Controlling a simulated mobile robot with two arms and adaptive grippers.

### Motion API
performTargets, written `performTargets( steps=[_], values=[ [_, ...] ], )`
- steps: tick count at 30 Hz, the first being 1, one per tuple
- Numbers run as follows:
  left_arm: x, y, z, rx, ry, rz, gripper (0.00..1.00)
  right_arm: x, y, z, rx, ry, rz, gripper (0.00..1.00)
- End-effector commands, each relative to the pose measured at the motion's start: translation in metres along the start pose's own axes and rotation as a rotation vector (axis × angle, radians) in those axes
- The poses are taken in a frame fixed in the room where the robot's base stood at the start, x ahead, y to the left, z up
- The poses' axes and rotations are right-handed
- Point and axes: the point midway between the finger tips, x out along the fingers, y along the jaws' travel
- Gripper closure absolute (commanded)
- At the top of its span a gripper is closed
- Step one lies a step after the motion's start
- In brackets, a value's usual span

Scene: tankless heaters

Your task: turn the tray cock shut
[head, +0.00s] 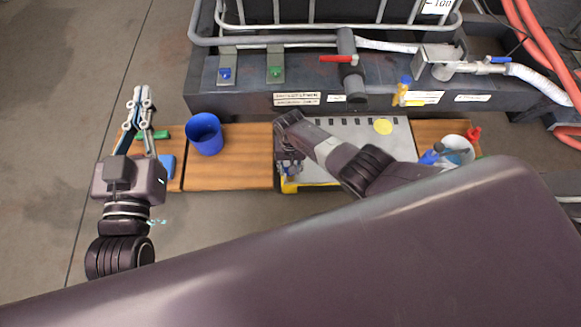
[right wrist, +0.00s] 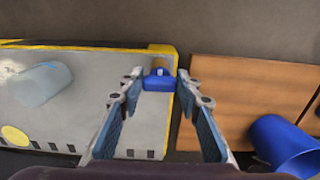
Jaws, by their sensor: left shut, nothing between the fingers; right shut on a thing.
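The grey tray (head: 350,128) with a yellow edge lies on the wooden bench; it also fills the left of the right wrist view (right wrist: 85,110). At its corner is the tray cock, a brass body with a blue handle (right wrist: 158,83). My right gripper (right wrist: 158,80) has its fingertips on either side of that handle and is shut on it. In the head view, my right gripper (head: 288,168) hides the cock at the tray's left edge. My left gripper (head: 144,92) is shut and empty beyond the bench's left end, well away from the tray.
A blue cup (head: 205,136) stands left of the tray. A pale blue vessel (right wrist: 42,83) is on the tray. A white bucket (head: 462,142) stands to the right. Behind is a dark skid (head: 230,101) with pipes and a red-handled valve (head: 338,58).

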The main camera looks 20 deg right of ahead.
Motion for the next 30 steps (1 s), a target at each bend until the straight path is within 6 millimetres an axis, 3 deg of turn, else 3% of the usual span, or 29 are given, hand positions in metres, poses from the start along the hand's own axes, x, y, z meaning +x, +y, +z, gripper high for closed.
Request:
performTargets(
  steps=[16, 17, 21, 30],
  values=[
    [-0.0004, -0.0006, 0.0040, 0.001, -0.019, -0.001, 1.00, -0.0004, -0.0003, -0.0010, 0.027, 0.002, -0.001, 0.93],
    [-0.0004, -0.0006, 0.0039, 0.001, -0.019, -0.001, 1.00, -0.0004, -0.0003, -0.0010, 0.027, 0.002, -0.001, 0.66],
    [-0.0004, -0.0005, 0.0037, 0.001, -0.018, -0.001, 1.00, -0.0004, -0.0002, -0.0011, 0.026, 0.002, -0.001, 0.51],
    [-0.0007, -0.0008, 0.0057, 0.001, -0.023, -0.001, 1.00, -0.0007, -0.0001, -0.0008, 0.025, 0.001, 0.000, 0.51]
  ],
)
